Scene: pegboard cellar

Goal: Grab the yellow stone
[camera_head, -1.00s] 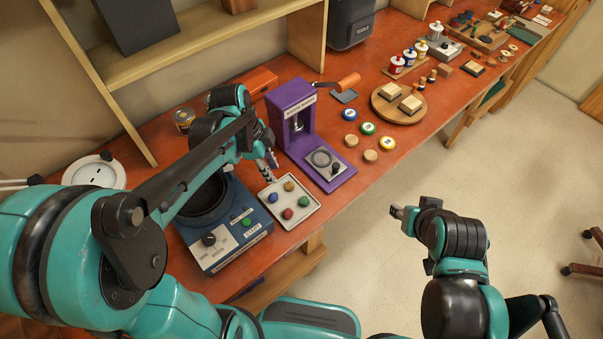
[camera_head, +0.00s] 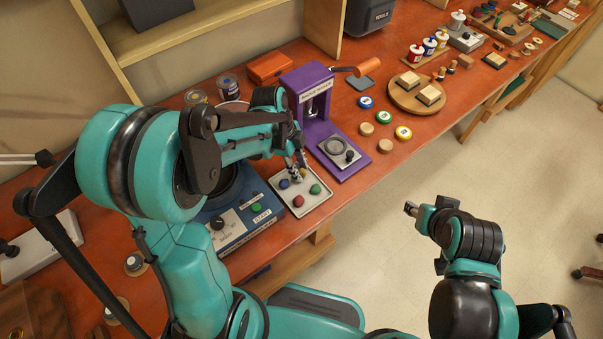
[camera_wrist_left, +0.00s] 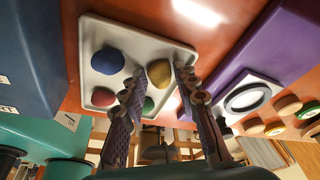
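The yellow stone (camera_wrist_left: 160,74) lies on a white tray (camera_wrist_left: 178,50) in the left wrist view, near the blue stone (camera_wrist_left: 107,61), red stone (camera_wrist_left: 102,97) and green stone (camera_wrist_left: 148,104). My left gripper (camera_wrist_left: 161,70) is open, one finger on each side of the yellow stone; I cannot tell whether either finger touches it. In the head view, my left gripper (camera_head: 297,168) is low at the tray's far side and largely hides the yellow stone. My right gripper (camera_head: 411,209) is over the floor, away from the bench; its fingers are too small to read.
A blue device with a dial (camera_head: 240,225) stands left of the tray, and a purple stand (camera_head: 312,112) stands behind and right of it. Pucks (camera_head: 385,146) and a round wooden board (camera_head: 417,92) lie farther right.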

